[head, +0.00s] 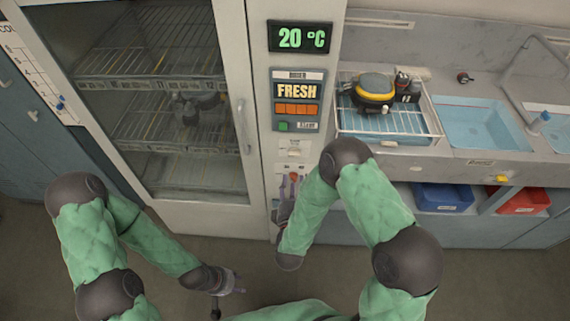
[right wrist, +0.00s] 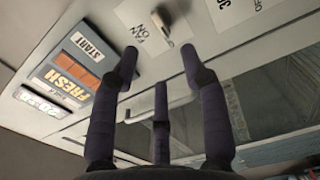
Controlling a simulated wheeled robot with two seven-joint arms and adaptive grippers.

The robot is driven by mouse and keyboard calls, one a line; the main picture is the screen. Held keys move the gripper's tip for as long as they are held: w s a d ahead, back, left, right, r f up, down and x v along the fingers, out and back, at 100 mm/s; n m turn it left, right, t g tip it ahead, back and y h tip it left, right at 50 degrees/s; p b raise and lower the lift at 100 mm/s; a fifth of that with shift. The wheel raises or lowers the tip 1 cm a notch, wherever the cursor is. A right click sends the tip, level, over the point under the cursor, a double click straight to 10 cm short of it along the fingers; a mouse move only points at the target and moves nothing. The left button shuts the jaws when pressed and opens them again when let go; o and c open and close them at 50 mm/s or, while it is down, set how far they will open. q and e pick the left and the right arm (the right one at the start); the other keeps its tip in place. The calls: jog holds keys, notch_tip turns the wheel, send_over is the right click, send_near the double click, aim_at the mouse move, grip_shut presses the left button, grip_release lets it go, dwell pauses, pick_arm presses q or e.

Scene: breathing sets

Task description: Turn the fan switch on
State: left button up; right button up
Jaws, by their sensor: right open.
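The fan switch (right wrist: 166,34) is a small lever on the pale cabinet panel, beside a white label (right wrist: 143,27) reading FAN ON, upside down in the right wrist view. In the head view a small switch (head: 294,152) shows below the FRESH display. My right gripper (right wrist: 160,58) is open and faces the panel, its fingers spread. The lever shows between and just beyond the two outer fingertips; contact cannot be told. In the head view the right gripper (head: 288,193) is partly hidden by my arm. My left gripper (head: 234,284) is low, away from the panel; its opening is unclear.
The FRESH display (head: 297,90) and the temperature readout (head: 301,38) sit above the switch. The glass-door cabinet (head: 184,100) stands left. The counter at right has a rack (head: 398,124) with a yellow and black device (head: 374,90) and a sink (head: 481,122).

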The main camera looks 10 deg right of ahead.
aim_at(294, 155)
jog(key=b+x, duration=0.1)
jog(key=x, duration=0.9)
jog(key=shift+w, duration=0.35)
grip_shut()
